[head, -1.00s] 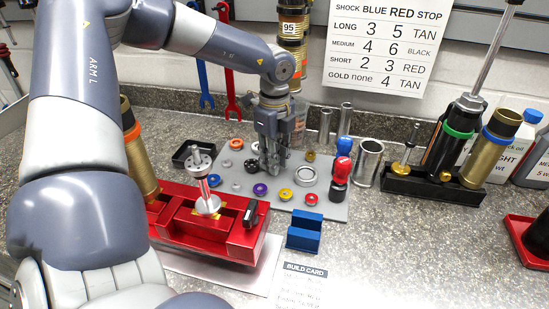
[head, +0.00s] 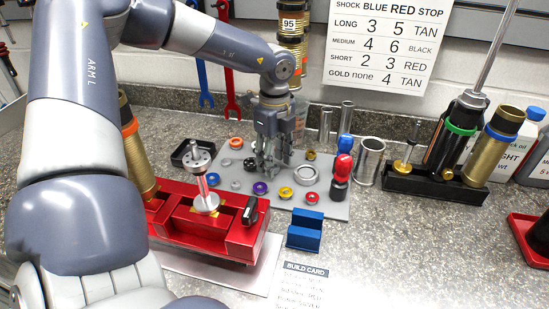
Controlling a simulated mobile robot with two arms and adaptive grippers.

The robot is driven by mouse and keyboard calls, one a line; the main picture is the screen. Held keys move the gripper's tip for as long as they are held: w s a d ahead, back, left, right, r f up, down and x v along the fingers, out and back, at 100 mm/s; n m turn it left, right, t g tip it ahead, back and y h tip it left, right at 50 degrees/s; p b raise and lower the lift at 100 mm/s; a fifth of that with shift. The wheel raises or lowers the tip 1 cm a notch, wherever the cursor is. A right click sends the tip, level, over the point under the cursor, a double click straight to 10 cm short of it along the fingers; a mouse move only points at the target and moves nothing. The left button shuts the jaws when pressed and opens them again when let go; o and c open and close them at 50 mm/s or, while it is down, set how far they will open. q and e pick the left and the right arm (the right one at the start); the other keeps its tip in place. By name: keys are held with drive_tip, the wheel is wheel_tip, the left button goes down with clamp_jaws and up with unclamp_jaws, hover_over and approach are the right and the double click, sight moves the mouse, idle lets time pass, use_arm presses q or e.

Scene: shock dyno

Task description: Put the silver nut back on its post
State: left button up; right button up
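My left gripper (head: 270,168) points down over the back middle of the grey parts board (head: 334,208). Its fingertips are low, close to the board. I cannot tell whether they are parted or hold anything. Small silver rings (head: 236,185) lie on the board left of the gripper, one more near the board's back left (head: 225,162). A larger silver ring (head: 306,175) sits to the right. I cannot tell which is the silver nut. Any post under the gripper is hidden by the fingers. My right gripper is not in view.
Coloured rings, including a purple one (head: 260,188), surround the fingers on the board. A red fixture (head: 245,238) with an upright silver shaft (head: 203,185) stands front left. Red and blue-topped tools (head: 342,168) and a metal cup (head: 369,160) stand at right. A blue block (head: 304,232) lies in front.

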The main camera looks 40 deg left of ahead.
use_arm(q)
wheel_tip(320, 180, up, 12)
idle(0.6)
drive_tip(key=shift+r, duration=0.1)
idle(0.4)
